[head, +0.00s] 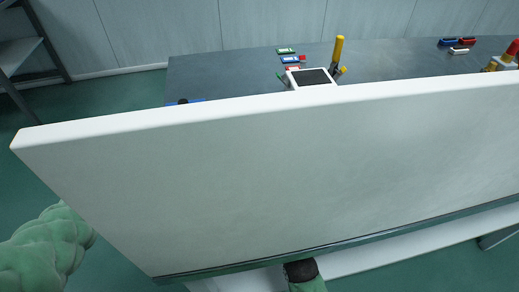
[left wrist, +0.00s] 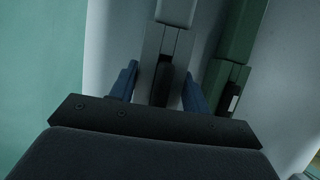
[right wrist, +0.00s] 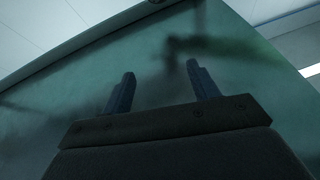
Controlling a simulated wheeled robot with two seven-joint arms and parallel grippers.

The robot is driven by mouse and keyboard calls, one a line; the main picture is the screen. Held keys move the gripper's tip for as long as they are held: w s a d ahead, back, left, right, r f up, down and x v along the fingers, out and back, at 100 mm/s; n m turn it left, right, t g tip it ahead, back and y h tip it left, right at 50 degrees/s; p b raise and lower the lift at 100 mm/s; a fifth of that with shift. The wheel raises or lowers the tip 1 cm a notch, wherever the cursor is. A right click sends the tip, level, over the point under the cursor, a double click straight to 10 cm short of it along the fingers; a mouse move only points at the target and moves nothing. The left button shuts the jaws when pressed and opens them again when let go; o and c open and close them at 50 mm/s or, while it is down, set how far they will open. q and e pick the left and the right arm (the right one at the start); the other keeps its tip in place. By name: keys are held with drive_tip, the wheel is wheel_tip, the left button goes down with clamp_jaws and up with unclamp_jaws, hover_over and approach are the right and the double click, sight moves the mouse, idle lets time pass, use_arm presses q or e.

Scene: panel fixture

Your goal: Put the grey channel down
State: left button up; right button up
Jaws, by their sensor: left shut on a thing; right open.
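The grey channel (left wrist: 172,40) shows in the left wrist view as a narrow light-grey piece with a dark lower part. My left gripper (left wrist: 161,82) is shut on it, with a blue finger on either side. Right beside it runs a green upright piece (left wrist: 235,50) with a small white patch. My right gripper (right wrist: 161,76) is open and empty in front of a blurred, dark green surface (right wrist: 150,60).
Behind the panel is a grey table (head: 220,68). On it stand a white framed device with a dark screen (head: 313,77), a yellow-handled tool (head: 338,52) and several small coloured blocks. A shelf rack (head: 20,55) stands at far left. Green floor (head: 110,95) is free left of the table.

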use_arm(q)
drive_tip(key=shift+d, duration=0.25)
drive_tip(key=shift+f, duration=0.45)
wheel_tip(320, 180, down, 3)
drive_tip(key=shift+r, duration=0.2)
use_arm(e)
drive_tip(key=shift+t+y, duration=0.3)
drive_tip(key=shift+t, duration=0.6)
drive_tip(key=r, duration=0.4)
drive_tip(key=shift+s+d+r, duration=0.2)
drive_tip(key=shift+s+r, duration=0.15)
drive_tip(key=shift+r, duration=0.2)
use_arm(q)
drive_tip(key=o, duration=1.4)
drive_tip(key=shift+c, duration=0.2)
use_arm(e)
drive_tip(key=shift+r, duration=0.1)
